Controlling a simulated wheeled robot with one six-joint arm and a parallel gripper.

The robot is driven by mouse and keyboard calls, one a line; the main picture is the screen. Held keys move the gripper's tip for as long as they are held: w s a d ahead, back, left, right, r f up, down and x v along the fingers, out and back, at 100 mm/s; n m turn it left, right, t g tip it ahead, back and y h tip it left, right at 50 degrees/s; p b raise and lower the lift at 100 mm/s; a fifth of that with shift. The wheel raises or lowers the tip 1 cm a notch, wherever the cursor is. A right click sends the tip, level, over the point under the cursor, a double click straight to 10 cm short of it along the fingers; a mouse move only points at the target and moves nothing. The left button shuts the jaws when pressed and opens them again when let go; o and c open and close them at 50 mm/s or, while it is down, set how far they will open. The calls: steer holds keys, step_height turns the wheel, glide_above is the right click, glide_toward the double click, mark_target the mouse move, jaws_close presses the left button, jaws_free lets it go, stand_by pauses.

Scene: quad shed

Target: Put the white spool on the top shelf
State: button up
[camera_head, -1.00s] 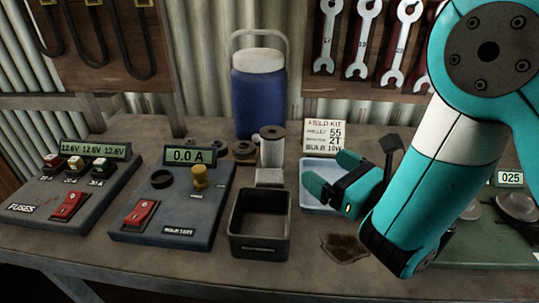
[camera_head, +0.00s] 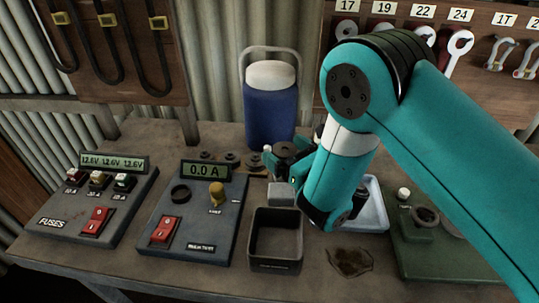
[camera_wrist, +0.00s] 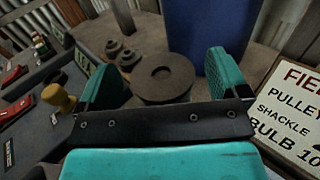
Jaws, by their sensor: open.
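The spool shows in the wrist view as a round, dark grey-brown top flange (camera_wrist: 163,77) with a central hole. It stands upright on the bench; its white body is hidden from above. My gripper (camera_wrist: 165,88) is open, with one teal finger on either side of the flange, and no grip on it shows. In the head view my gripper (camera_head: 290,150) is behind the grey block and largely hides the spool. No shelf can be made out in either view.
A blue jug (camera_head: 269,115) stands close behind my gripper. A black open bin (camera_head: 275,262), a load-test box (camera_head: 190,225) and a fuse box (camera_head: 80,215) are in front and left. A sign (camera_wrist: 289,110) stands close right in the wrist view. Small dark discs (camera_wrist: 122,55) lie left.

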steer(key=shift+w, duration=0.4)
steer(key=shift+a, duration=0.2)
steer(key=c, duration=1.5)
step_height(320, 180, up, 20)
steer(key=p, duration=1.5)
step_height(320, 180, down, 11)
steer(key=b, duration=1)
steer(key=shift+b, duration=0.3)
steer(key=shift+r, duration=0.2)
